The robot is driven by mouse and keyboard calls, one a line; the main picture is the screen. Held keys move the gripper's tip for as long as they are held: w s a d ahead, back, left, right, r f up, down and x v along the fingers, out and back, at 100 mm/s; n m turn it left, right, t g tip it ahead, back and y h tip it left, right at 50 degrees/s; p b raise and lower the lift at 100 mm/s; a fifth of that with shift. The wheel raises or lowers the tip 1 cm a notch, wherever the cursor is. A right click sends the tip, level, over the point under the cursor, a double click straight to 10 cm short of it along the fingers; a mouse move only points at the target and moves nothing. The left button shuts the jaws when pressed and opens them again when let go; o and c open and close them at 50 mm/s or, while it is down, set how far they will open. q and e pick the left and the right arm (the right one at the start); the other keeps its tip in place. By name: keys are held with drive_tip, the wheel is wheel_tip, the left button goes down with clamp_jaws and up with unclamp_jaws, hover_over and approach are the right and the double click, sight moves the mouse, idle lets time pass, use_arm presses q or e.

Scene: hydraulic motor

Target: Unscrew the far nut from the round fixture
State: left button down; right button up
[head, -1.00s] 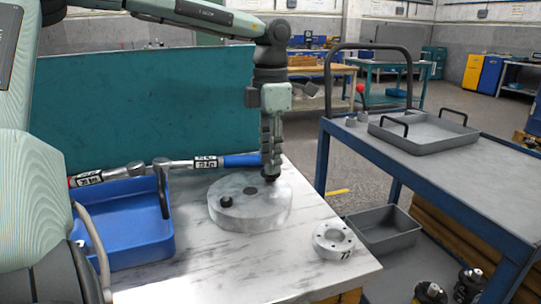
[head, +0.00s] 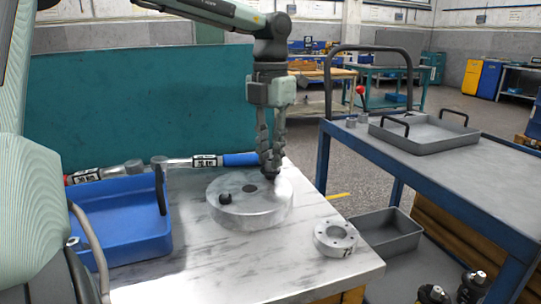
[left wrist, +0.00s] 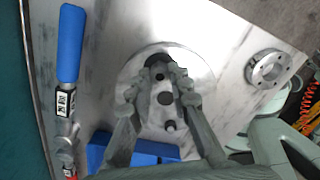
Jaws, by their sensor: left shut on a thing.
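The round fixture (head: 240,215) is a thick grey metal disc lying flat on the metal-topped table. It has a dark centre hole and a dark near nut (head: 225,199) at its front left. The far nut (head: 271,177) is a small dark piece at the disc's back right, mostly hidden by my fingertips. My left gripper (head: 269,169) points straight down, shut on the far nut at the disc's top. In the left wrist view, the fingers (left wrist: 163,73) close around the dark far nut (left wrist: 158,60). My right gripper is not in view.
A blue bin (head: 120,222) stands left of the fixture, with a blue-handled torque wrench (head: 205,161) behind it. A small flanged ring (head: 335,237) lies at front right. A teal panel (head: 150,100) rises behind. A blue trolley (head: 450,180) with a grey tray (head: 425,141) stands right.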

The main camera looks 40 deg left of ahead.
use_arm(q)
drive_tip(key=shift+f+n+b, duration=0.1)
drive_tip(key=shift+n+b, duration=0.5)
drive_tip(key=shift+n, duration=1.7)
drive_tip(key=c, duration=1.6)
unclamp_jaws()
drive_tip(key=shift+c, duration=0.2)
